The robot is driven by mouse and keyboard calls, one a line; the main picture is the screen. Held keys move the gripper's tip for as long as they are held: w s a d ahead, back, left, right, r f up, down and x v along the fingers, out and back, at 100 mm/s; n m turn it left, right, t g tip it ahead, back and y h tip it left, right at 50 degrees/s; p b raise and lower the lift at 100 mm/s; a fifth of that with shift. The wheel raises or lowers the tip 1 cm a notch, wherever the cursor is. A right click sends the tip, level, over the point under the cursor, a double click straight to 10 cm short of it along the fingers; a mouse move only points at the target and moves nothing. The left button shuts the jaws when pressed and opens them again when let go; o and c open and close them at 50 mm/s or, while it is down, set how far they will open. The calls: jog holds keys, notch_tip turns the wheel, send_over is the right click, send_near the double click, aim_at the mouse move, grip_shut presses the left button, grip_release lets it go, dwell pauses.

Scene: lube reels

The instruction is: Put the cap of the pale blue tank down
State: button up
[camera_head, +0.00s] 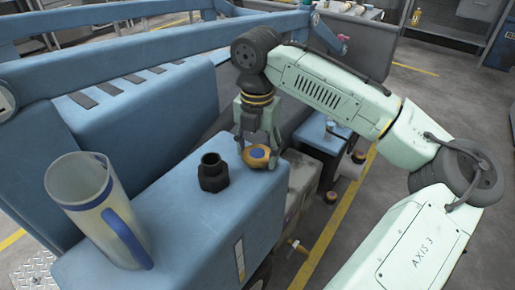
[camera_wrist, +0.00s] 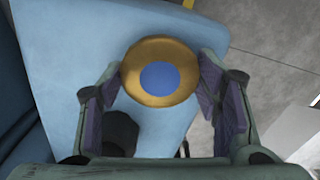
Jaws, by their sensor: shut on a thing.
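The cap (camera_head: 256,156), a gold disc with a blue centre, is between the fingers of my gripper (camera_head: 257,144). In the wrist view the cap (camera_wrist: 160,84) fills the gap between the two fingers of my gripper (camera_wrist: 160,72), which is shut on it. The cap is at the back right edge of the pale blue tank's top (camera_head: 200,225). I cannot tell whether it touches the top. The tank's black filler neck (camera_head: 213,172) stands uncovered to the left of the cap. The neck (camera_wrist: 121,130) is partly hidden by my gripper in the wrist view.
A clear jug with a blue handle (camera_head: 100,205) stands on the left of the tank top. Another blue tank (camera_head: 140,105) and blue frame rails (camera_head: 150,50) lie behind. Some of the tank top around the neck is bare. Grey floor lies to the right.

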aim_at(257, 153)
jog(key=shift+f, duration=0.15)
jog(key=o, duration=1.2)
jog(key=shift+o, duration=0.2)
notch_tip(257, 153, up, 12)
jog(key=shift+r, duration=0.2)
